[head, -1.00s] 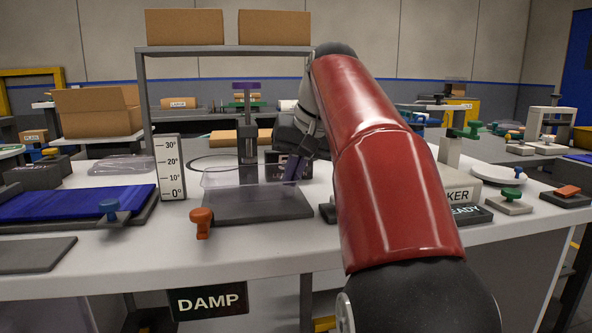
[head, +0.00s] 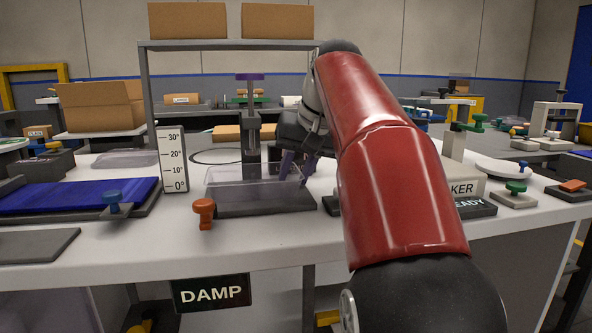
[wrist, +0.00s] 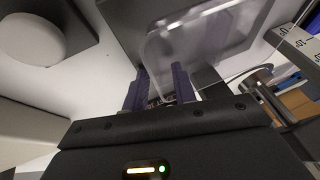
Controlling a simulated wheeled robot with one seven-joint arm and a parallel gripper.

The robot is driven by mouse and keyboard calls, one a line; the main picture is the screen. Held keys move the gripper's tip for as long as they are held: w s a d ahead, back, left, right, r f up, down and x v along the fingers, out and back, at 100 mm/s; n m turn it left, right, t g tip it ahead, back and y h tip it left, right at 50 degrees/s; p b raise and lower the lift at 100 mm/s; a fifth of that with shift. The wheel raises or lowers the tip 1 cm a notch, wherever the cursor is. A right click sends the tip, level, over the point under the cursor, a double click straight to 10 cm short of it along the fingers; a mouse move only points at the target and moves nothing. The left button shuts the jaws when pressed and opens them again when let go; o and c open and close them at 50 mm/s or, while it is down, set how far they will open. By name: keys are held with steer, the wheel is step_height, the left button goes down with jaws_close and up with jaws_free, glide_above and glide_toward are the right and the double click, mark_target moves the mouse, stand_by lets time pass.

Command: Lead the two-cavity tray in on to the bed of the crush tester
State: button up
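The clear tray (head: 232,176) lies over the dark bed (head: 270,204) of the crush tester, toward its back left; its cavities are hard to make out. The tester's dark column (head: 251,132) with a purple top stands behind it. My gripper (head: 297,178) is low over the bed's right side, beside the tray's right end. Its two purple fingers stand apart. In the wrist view the fingers (wrist: 158,92) show a gap between them, and the tray's rounded corner (wrist: 160,48) is just beyond them. I cannot tell whether a finger touches it.
An orange knob (head: 203,212) stands at the bed's front left corner. A white angle scale (head: 172,160) and a blue mat (head: 75,196) are to the left. Another clear piece (head: 125,159) lies behind the mat. A green-knobbed block (head: 515,193) is at right.

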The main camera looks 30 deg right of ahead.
steer(key=p+v, duration=0.2)
steer(key=v, duration=0.5)
steer(key=shift+s+r, duration=0.2)
steer(key=shift+r, duration=0.15)
steer(key=shift+s+d, duration=0.1)
